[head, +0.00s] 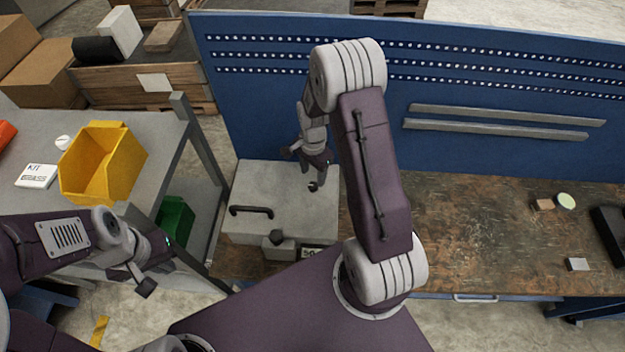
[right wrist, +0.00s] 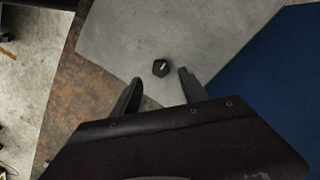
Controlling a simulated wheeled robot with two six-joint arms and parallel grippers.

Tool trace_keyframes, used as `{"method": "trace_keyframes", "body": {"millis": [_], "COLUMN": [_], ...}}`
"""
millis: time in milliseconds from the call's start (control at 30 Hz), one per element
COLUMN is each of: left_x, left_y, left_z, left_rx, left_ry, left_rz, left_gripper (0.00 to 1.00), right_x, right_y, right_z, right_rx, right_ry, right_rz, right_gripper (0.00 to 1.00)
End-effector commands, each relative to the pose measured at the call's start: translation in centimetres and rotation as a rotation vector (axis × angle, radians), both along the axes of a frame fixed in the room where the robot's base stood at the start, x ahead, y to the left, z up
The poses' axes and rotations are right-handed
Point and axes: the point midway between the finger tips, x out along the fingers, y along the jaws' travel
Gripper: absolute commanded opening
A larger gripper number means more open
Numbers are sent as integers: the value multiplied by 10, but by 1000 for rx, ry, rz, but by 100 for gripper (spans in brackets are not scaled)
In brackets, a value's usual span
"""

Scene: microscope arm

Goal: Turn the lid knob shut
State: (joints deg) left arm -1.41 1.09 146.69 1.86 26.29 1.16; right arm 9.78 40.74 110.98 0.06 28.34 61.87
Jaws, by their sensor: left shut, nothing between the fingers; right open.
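A grey box with a flat lid (head: 298,200) stands on the bench's left end. The lid knob (head: 313,186) is small and dark, near the lid's right side. In the right wrist view, the knob (right wrist: 160,67) is black and faceted, with a pale mark on top. My right gripper (head: 311,164) is above the lid, pointing down. Its fingers (right wrist: 157,92) are open, and the knob shows just beyond the gap between them, apart from both. My left gripper (head: 146,286) is shut and empty, low at the left, away from the box.
A black handle (head: 251,211) lies left on the lid. A dark round part on a grey block (head: 279,250) is at the box's front. A blue perforated panel (head: 480,90) stands behind. A yellow bin (head: 88,175) sits on the left table. The bench's middle is clear.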

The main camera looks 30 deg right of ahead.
Motion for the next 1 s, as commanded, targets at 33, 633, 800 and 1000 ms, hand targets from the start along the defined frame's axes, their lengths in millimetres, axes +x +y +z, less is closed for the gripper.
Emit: {"method": "trace_keyframes", "body": {"millis": [33,633,800,1000], "left_x": [0,0,0,0], "left_y": [0,0,0,0], "left_z": [9,21,21,21], "left_rx": [0,0,0,0], "left_ry": [0,0,-1,0], "left_rz": [0,0,0,0], "left_gripper": [0,0,0,0], "right_x": [-2,1,0,1], "right_y": [0,0,0,0], "right_z": [-8,-58,-57,-57], "right_rx": [1,1,1,0], "right_ry": [6,-3,-3,-3], "right_rz": [0,1,1,6], "right_gripper": [52,52,5,0]}}
